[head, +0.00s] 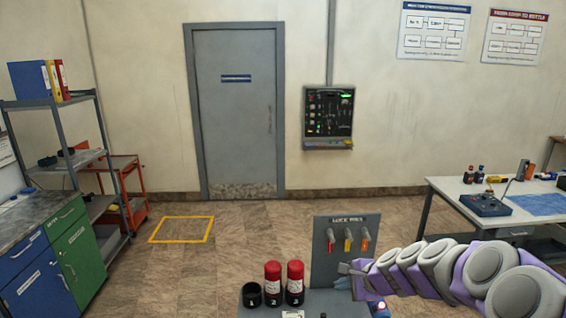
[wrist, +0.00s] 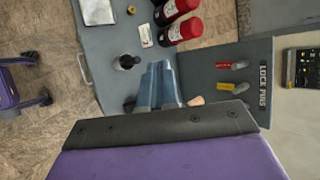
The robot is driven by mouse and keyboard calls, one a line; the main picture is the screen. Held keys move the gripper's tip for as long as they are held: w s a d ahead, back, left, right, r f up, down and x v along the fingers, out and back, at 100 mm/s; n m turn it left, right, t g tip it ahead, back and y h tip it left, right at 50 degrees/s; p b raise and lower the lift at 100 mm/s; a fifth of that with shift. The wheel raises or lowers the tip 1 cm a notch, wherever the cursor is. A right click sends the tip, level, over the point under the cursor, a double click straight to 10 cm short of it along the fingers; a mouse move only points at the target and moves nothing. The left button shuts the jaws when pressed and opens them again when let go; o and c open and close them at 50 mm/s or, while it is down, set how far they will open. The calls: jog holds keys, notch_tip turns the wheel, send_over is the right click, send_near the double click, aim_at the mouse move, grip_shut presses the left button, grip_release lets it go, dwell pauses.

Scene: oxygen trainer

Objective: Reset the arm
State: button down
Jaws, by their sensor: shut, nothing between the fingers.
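My gripper (head: 346,268) is at the end of my purple and grey arm, in front of the lower right part of the grey lock-pin board (head: 325,270). In the wrist view my gripper (wrist: 160,66) is shut with nothing between its fingers, above the grey worktop (wrist: 110,50). The board carries a red pin (head: 330,236), a yellow pin (head: 348,241) and an orange pin (head: 365,240). The red pin (wrist: 230,65) and yellow pin (wrist: 233,87) also show in the wrist view, beside the fingers and apart from them.
Two black bottles with red caps, one left (head: 272,285) and one right (head: 295,285), stand left of the board next to a black cup (head: 250,295). A white table (head: 450,190) is at the right, a shelf (head: 60,103) at the left. The middle floor is clear.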

jog(key=s+a+n+g+b, duration=0.1)
jog(key=s+a+n+g, duration=0.15)
jog(key=s, duration=0.35)
jog(key=s+a+r+n+g+b, duration=0.1)
jog(key=s+a+n, duration=0.3)
jog(key=s, duration=0.2)
jog(key=s+a+n+g+b, duration=0.1)
jog(key=s+a+n, duration=0.2)
jog(key=s, duration=0.4)
jog(key=s+d+f+n+g+h+b, duration=0.1)
jog(key=s+d+f+n+g+h, duration=0.1)
jog(key=s, duration=0.9)
jog(key=s+d+f+n+g+h+b, duration=0.1)
jog(key=s+d+n+g+h+b, duration=0.1)
jog(key=s, duration=1)
jog(key=d+n+h, duration=0.1)
jog(key=d+n, duration=0.1)
jog(key=shift+s+f+n+h, duration=0.25)
jog(key=shift+f+n+h, duration=0.05)
jog(key=shift+f+n, duration=0.05)
